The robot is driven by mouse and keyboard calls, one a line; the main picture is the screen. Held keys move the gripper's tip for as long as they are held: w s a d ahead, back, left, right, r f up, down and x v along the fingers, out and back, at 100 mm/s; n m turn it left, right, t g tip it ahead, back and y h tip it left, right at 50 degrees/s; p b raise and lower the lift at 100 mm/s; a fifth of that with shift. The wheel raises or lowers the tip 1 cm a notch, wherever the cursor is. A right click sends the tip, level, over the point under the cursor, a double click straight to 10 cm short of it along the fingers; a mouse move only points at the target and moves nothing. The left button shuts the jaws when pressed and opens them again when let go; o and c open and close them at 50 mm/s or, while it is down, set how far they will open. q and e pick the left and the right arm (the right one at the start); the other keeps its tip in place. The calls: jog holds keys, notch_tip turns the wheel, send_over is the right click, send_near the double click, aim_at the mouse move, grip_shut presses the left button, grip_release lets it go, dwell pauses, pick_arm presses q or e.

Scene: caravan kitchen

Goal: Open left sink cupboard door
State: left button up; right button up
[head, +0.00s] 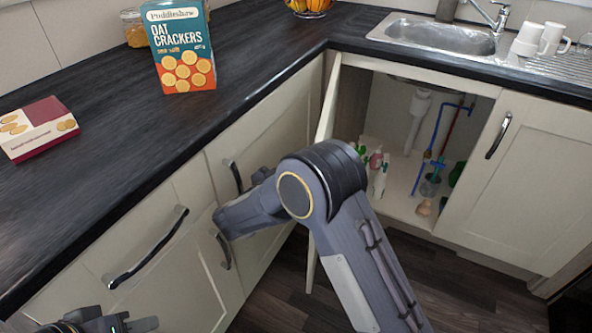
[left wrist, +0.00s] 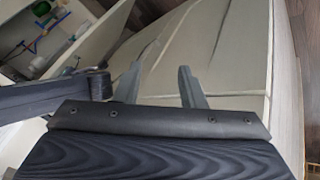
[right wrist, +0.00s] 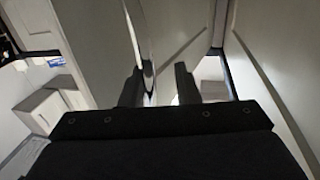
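The left sink cupboard door (head: 325,115) stands swung wide open, seen nearly edge-on in the head view. The cupboard interior (head: 405,195) is exposed; its pipes also show in the left wrist view. My left gripper (left wrist: 158,84) has its fingers apart, with nothing between them, before pale panels; part of it shows at the lower left of the head view. My right gripper (right wrist: 159,84) has its fingers apart beside a pale panel with a shiny upright strip by the left finger; contact is unclear. My jointed arm covers the door's lower part in the head view.
Left cupboards and drawers with dark handles (head: 147,250) run along the left. The right sink door (head: 525,180) is shut. Bottles (head: 378,170) and pipes fill the open cupboard. A cracker box (head: 180,48) stands on the dark worktop (head: 110,100). Some floor (head: 460,290) is clear.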

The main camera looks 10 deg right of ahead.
jog(key=shift+a, duration=0.15)
jog(key=v, duration=0.7)
jog(key=shift+s+a+p, duration=0.25)
jog(key=shift+s+p, duration=0.05)
jog(key=shift+p, duration=0.15)
